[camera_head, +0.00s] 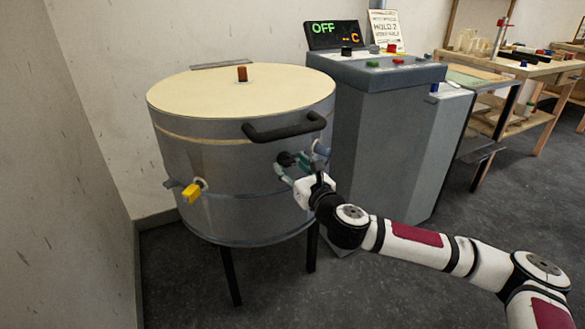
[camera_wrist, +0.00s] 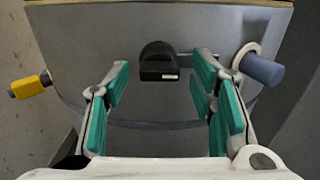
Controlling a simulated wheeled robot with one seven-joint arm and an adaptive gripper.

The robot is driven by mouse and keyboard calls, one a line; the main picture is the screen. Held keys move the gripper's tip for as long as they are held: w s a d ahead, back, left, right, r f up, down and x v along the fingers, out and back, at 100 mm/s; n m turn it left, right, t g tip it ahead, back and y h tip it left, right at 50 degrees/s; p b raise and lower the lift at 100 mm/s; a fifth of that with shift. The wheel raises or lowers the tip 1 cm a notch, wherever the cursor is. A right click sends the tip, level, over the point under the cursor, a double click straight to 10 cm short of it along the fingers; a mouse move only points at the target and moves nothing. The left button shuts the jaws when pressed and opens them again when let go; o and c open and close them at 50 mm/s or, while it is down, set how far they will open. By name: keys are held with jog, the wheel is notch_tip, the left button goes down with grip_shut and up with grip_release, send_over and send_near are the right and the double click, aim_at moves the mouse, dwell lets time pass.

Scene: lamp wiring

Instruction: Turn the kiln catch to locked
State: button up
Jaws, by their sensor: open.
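The kiln (camera_head: 225,150) is a grey drum with a cream lid, standing on dark legs. A black turn-piece (camera_wrist: 158,62) with a small white mark sits on its front wall and also shows in the head view (camera_head: 286,158); it seems to be the catch, but no locked or unlocked label is readable. My gripper (camera_head: 291,167) is at the kiln's front, below the lid handle. In the wrist view its teal-padded fingers (camera_wrist: 161,78) are open, one on each side of the black piece, with visible gaps. Contact with the piece cannot be seen.
A yellow-ended fitting (camera_head: 192,191) sticks out left of the catch. A blue-grey cylindrical knob (camera_wrist: 262,70) sticks out close to the right finger. A black lid handle (camera_head: 285,128) juts out above. A grey control cabinet (camera_head: 385,150) stands right, its display (camera_head: 335,35) reading OFF.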

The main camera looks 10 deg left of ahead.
jog(key=c, duration=1.1)
jog(key=shift+c, duration=0.2)
jog(key=shift+n, duration=0.3)
jog(key=n+p, duration=0.2)
jog(key=n, duration=0.1)
jog(key=shift+r+n+p, duration=0.15)
jog(key=shift+n+p, duration=0.25)
jog(key=n+p, duration=0.2)
jog(key=n, duration=0.2)
jog(key=shift+n, duration=0.3)
jog(key=n+p, duration=0.2)
jog(key=n, duration=0.3)
jog(key=shift+s, duration=0.1)
jog(key=shift+n+p, duration=0.4)
jog(key=shift+n, duration=1.6)
